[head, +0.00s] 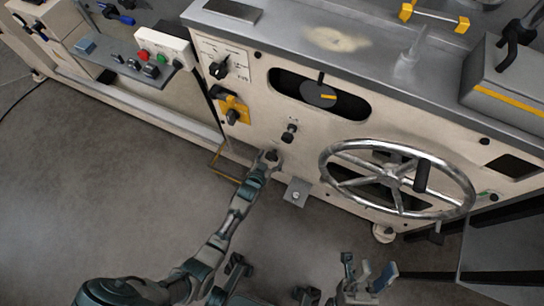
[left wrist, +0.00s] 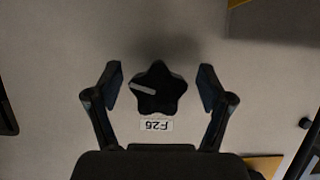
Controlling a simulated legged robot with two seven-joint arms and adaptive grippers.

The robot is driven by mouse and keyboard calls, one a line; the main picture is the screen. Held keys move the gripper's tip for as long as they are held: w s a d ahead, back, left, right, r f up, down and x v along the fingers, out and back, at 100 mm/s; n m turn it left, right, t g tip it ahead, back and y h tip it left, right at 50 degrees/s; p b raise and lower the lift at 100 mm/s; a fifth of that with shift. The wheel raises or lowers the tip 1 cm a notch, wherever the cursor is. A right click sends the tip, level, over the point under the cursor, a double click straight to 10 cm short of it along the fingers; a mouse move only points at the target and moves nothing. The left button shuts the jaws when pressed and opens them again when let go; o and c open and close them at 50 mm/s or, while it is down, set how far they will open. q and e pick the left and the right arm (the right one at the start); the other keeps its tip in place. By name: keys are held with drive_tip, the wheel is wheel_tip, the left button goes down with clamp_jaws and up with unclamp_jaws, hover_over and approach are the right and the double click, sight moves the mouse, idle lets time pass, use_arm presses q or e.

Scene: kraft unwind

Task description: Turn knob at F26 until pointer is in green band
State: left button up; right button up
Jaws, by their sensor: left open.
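The black star-shaped knob (left wrist: 158,88) is on a pale panel in the left wrist view, with a light line pointing to its left. The F26 label (left wrist: 156,125) appears upside down just below it. My left gripper (left wrist: 160,80) is open, with one finger on each side of the knob and a visible gap to each. In the head view my left gripper (head: 269,156) is at the lower front of the machine and hides the knob. My right gripper (head: 367,276) is at the bottom, open and empty, away from the machine. No green band shows around the knob.
A spoked handwheel (head: 393,178) stands out to the right of my left gripper. A small black knob (head: 290,130) is just above, and a yellow-plated switch (head: 234,110) is up left. A grey metal plate (head: 297,192) is close by at lower right. The floor (head: 110,190) is clear at left.

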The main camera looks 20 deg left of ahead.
use_arm(q)
drive_tip(key=shift+r, duration=0.1)
drive_tip(key=shift+d, duration=0.1)
drive_tip(key=shift+c, duration=1)
drive_tip(key=c, duration=1)
drive_tip(key=shift+o, duration=0.2)
